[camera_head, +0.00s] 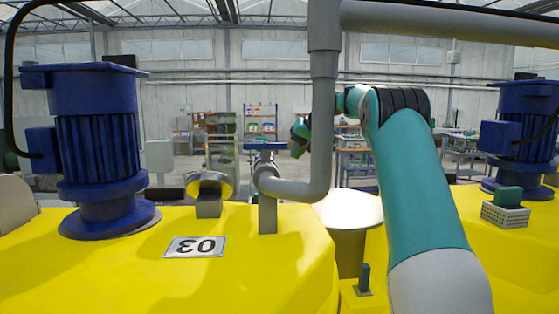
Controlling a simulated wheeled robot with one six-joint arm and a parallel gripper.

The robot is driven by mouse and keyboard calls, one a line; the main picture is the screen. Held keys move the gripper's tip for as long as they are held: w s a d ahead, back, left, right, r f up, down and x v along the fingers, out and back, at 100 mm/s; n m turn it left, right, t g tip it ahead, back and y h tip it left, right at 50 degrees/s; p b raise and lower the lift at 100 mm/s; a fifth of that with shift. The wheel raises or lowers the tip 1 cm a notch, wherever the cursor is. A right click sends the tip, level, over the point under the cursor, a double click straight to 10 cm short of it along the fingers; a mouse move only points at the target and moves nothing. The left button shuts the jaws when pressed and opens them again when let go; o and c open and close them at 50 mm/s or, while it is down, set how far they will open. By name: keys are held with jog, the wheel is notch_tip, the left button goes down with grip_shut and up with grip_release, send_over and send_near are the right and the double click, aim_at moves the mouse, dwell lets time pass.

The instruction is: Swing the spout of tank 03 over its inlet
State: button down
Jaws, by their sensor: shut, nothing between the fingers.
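Tank 03 is the yellow body (130,270) with a plate (195,247) whose "03" appears turned around. A grey pipe (322,120) drops from overhead, bends left low over the tank, and ends in a rounded elbow. This looks like the spout. The elbow is at a grey post (267,215) with a blue crosspiece on top; I cannot tell whether they touch. A yellow-ringed fitting (209,188) on a grey block stands further left; I cannot tell which part is the inlet. My gripper (299,140) is shut and empty, partly hidden behind the vertical pipe.
A blue motor (98,145) stands on the tank's left, another (518,135) at far right. A thick grey pipe (450,24) crosses overhead. A small blue peg (364,280) and a teal-topped grey box (506,210) stand on yellow surfaces. Shelves and benches are far behind.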

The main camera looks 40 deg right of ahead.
jog(key=shift+w+a+f+p, duration=0.25)
jog(key=shift+w+a+f, duration=0.05)
jog(key=shift+w+a, duration=0.6)
jog(key=shift+w+a+f+p, duration=0.25)
jog(key=shift+w+a, duration=0.5)
jog(key=shift+w, duration=0.1)
jog(key=shift+w+a+p, duration=0.3)
jog(key=shift+w+a, duration=0.3)
jog(key=shift+w, duration=0.05)
jog(key=shift+d, duration=0.1)
